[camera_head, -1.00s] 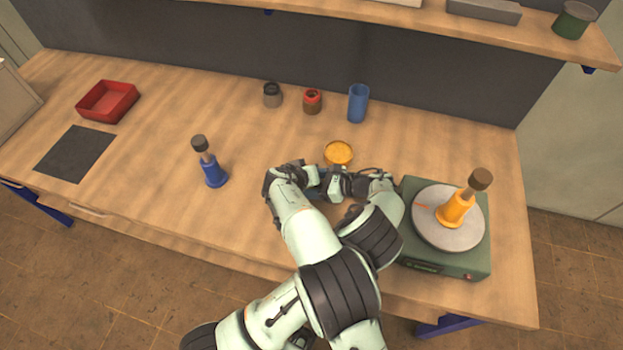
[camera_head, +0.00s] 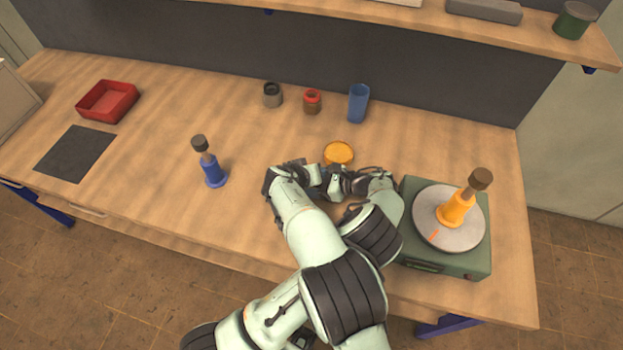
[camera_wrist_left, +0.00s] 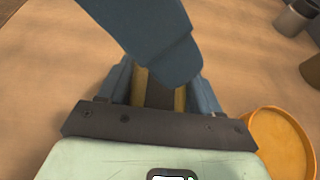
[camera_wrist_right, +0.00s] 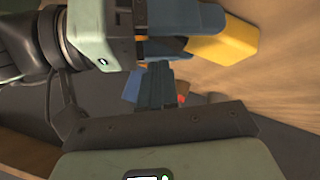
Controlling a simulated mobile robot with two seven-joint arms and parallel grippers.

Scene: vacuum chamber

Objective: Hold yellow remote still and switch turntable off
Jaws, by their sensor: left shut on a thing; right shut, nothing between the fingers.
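The yellow remote (camera_wrist_right: 228,42) is held between the blue-grey fingers of my left gripper (camera_head: 317,180), as the right wrist view shows. In the left wrist view, yellow strips of the remote (camera_wrist_left: 180,98) show between the fingers. My right gripper (camera_head: 338,182) is shut and empty, its fingertips (camera_wrist_right: 157,75) close to the remote. In the left wrist view they cover much of it; contact cannot be told. The turntable (camera_head: 472,264) is a green box at the right with a grey disc (camera_head: 432,228), carrying an orange mark and an orange dark-capped bottle (camera_head: 456,210).
An orange round dish (camera_head: 339,153) lies just behind my grippers. A blue dark-capped bottle (camera_head: 211,170) stands to the left. A blue cup (camera_head: 358,103) and two small jars stand at the back. A red tray (camera_head: 107,102) and dark mat (camera_head: 75,153) lie far left.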

